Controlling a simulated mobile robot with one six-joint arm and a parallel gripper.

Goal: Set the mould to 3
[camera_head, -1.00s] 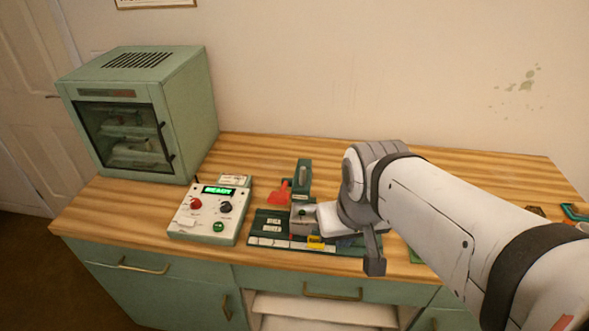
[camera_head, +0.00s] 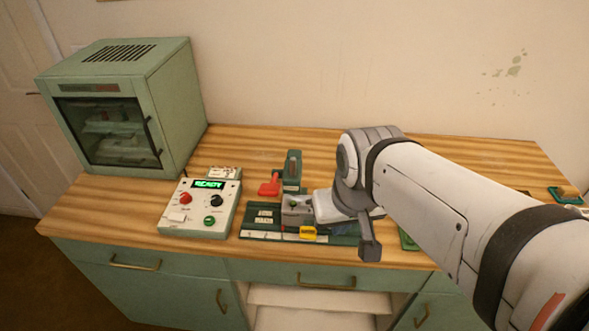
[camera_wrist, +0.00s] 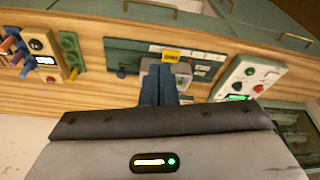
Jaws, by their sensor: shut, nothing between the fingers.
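The press-like fixture has a dark green base (camera_head: 258,235), an upright green column (camera_head: 293,165) and a red lever (camera_head: 269,187). A grey block (camera_head: 297,208) sits on the base, with a yellow tag (camera_head: 308,232) in front. I cannot tell which part is the mould, and no setting is readable. My gripper (camera_wrist: 160,70) is shut and empty in the wrist view. Its fingertips overlap the grey block (camera_wrist: 183,77) in the picture, near the yellow tag (camera_wrist: 171,56); contact cannot be told. In the head view my wrist hides the base's right part.
A control box (camera_head: 195,228) left of the fixture reads READY and has a red button, a black knob and a green button. A green cabinet oven (camera_head: 170,90) stands at the back left. The wooden top (camera_head: 240,140) is clear behind. Coloured tools (camera_wrist: 15,45) stand farther along.

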